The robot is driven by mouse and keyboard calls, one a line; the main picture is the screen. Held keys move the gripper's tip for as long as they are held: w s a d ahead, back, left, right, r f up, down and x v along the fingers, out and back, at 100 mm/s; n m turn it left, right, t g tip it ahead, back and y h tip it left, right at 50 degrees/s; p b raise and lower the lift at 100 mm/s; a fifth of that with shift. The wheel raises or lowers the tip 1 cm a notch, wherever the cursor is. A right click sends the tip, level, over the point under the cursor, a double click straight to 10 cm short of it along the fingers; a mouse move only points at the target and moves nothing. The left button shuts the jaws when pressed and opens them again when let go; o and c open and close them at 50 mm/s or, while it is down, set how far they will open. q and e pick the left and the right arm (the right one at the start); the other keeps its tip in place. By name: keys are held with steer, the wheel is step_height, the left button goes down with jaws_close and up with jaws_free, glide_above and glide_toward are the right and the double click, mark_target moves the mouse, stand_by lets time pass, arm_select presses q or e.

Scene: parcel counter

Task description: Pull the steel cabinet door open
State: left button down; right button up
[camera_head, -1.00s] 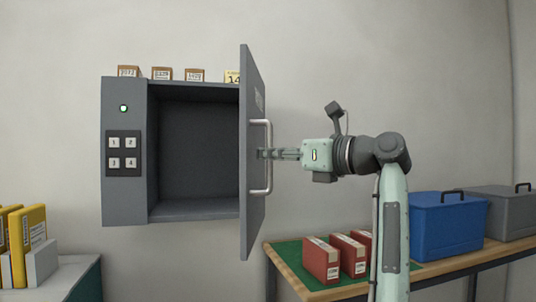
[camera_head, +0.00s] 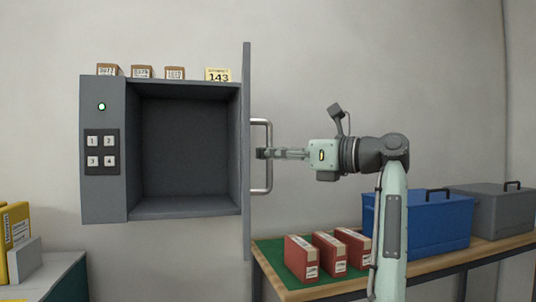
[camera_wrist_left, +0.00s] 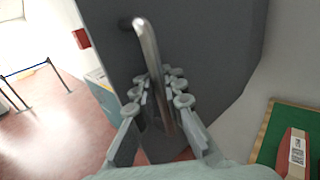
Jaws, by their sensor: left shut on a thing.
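The steel cabinet (camera_head: 105,200) is a grey box on the wall, and its dark inside (camera_head: 185,145) is in plain view. Its door (camera_head: 247,90) stands wide open at the right side, seen almost edge-on in the head view. The door's bright bar handle (camera_head: 268,182) sticks out to the right. My left gripper (camera_head: 263,153) is shut on the middle of this handle. In the left wrist view the fingers (camera_wrist_left: 163,100) lie on both sides of the handle (camera_wrist_left: 147,45), in front of the grey door (camera_wrist_left: 215,50). My right gripper is out of view.
Below right, a wooden table (camera_head: 490,250) bears a green mat (camera_head: 268,250), several red boxes (camera_head: 302,262), a blue bin (camera_head: 430,225) and a grey bin (camera_head: 495,210). Small cartons (camera_head: 141,72) and a yellow number card (camera_head: 218,74) stand on top of the cabinet. Yellow parcels (camera_head: 14,235) are at lower left.

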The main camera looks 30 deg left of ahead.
arm_select(q)
steer(key=shift+f, duration=0.1)
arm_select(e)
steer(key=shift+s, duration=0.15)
arm_select(q)
steer(key=c, duration=1.6)
jaws_free()
steer(key=shift+s+d, duration=0.1)
steer(key=shift+d, duration=0.05)
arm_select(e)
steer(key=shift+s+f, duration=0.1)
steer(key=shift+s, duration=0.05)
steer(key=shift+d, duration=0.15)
arm_select(q)
steer(key=shift+d, duration=0.1)
steer(key=d, duration=1.1)
steer(key=shift+w+d, duration=0.3)
steer(key=shift+d, duration=0.1)
